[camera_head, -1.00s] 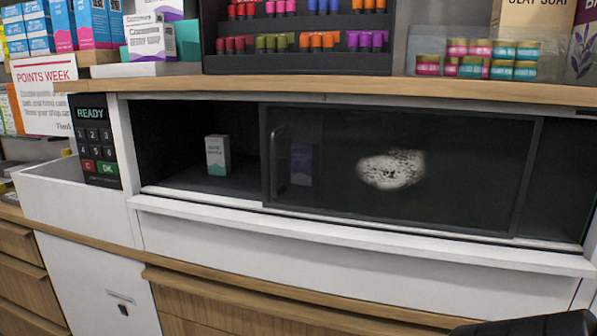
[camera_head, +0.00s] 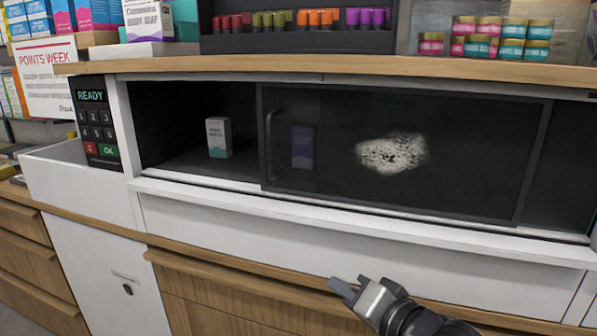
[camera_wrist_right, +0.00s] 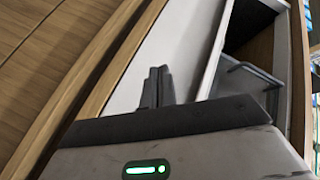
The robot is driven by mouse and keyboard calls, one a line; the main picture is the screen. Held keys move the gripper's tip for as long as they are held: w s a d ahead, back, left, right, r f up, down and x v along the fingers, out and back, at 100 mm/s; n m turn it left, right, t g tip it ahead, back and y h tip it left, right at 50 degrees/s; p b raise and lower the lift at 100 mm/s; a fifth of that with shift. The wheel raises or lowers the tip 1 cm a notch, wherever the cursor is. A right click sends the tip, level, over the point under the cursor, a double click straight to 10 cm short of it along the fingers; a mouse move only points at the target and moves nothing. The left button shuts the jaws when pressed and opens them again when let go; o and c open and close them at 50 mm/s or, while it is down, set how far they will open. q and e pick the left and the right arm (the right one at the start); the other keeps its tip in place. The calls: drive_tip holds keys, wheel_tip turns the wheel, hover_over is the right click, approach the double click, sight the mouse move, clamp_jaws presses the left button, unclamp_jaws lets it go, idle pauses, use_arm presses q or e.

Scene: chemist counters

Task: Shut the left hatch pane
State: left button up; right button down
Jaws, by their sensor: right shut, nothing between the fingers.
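The left hatch pane (camera_head: 400,185) is a dark see-through sliding pane with a vertical handle (camera_head: 270,140) at its left edge. It stands over the middle and right of the hatch, and the left part of the opening is uncovered. A pale smudged patch marks the pane. My right gripper (camera_head: 343,290) is shut and empty, below the white ledge in front of the wooden drawers, apart from the pane. In the right wrist view its closed fingers (camera_wrist_right: 157,85) point toward the white front. My left gripper is not in view.
A small white box (camera_head: 218,138) stands inside the open left part; a purple box (camera_head: 303,147) shows behind the pane. A white ledge (camera_head: 350,217) runs below the hatch. A keypad (camera_head: 98,122) reading READY is at left. Goods crowd the wooden counter (camera_head: 330,69) above.

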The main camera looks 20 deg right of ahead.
wheel_tip(320, 180, up, 19)
drive_tip(key=d+m+t+y, duration=0.1)
drive_tip(key=m+t+y, duration=0.1)
drive_tip(key=m, duration=0.4)
drive_tip(key=shift+s+a+p+x, duration=0.15)
drive_tip(key=shift+a+p+x, duration=0.25)
drive_tip(key=shift+x, duration=1.75)
drive_tip(key=shift+s+a+p+x, duration=0.15)
drive_tip(key=shift+a+p+x, duration=0.25)
drive_tip(key=shift+x, duration=1.75)
drive_tip(key=shift+s+a+p+x, duration=0.2)
drive_tip(key=shift+a+p+x, duration=0.2)
drive_tip(key=shift+x, duration=1.8)
drive_tip(key=shift+d, duration=0.1)
